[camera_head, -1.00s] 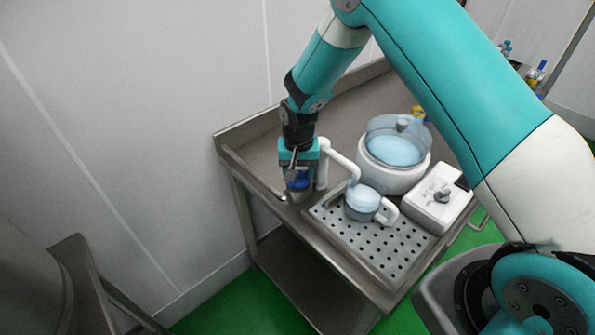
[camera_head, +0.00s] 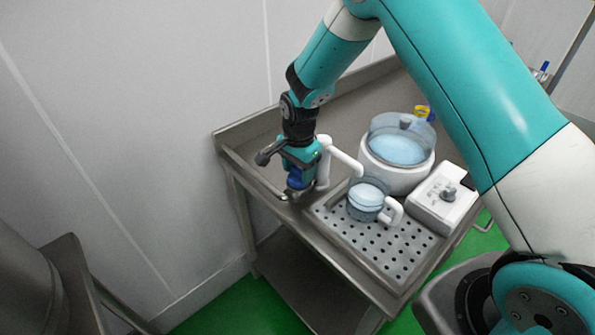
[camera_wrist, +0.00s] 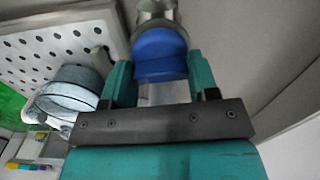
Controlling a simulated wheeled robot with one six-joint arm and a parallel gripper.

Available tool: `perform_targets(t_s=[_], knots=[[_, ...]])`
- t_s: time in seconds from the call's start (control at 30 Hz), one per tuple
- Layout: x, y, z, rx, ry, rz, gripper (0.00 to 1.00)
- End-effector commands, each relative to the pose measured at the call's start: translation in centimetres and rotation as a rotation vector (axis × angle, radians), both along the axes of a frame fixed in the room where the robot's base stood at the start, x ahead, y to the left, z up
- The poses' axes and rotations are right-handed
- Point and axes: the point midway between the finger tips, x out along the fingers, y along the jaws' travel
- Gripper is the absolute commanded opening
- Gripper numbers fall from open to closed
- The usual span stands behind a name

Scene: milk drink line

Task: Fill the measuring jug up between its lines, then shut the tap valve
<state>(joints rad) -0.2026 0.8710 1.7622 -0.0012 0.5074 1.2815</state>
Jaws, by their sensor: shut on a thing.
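The clear measuring jug (camera_head: 362,209) stands upright on the drip tray under the end of the white spout pipe (camera_head: 345,161). Pale blue liquid shows in it; its lines are too small to read, and I cannot tell whether liquid is flowing. The tap valve's blue handle (camera_head: 295,183) is at the left of the pipe; in the wrist view the blue handle (camera_wrist: 160,55) sits between the teal fingers. My gripper (camera_wrist: 161,80) is shut on it, pointing down in the head view (camera_head: 298,172). The jug also shows in the wrist view (camera_wrist: 72,97).
The perforated drip tray (camera_head: 372,246) lies at the steel table's front. A white round tank with clear cover (camera_head: 400,135) stands behind the jug. A white box with a grey knob (camera_head: 430,213) is close on the jug's right.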

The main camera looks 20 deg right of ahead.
Motion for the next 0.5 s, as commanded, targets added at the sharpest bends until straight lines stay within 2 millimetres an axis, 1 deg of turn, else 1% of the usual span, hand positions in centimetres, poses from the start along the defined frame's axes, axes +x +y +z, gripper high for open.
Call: perform_targets(t_s=[0.2, 0.5], knots=[[-0.04, -0.17, 0.01, -0.003, 0.002, -0.085, 0.31], [-0.06, -0.2, 0.04, -0.004, 0.003, -0.12, 0.31]])
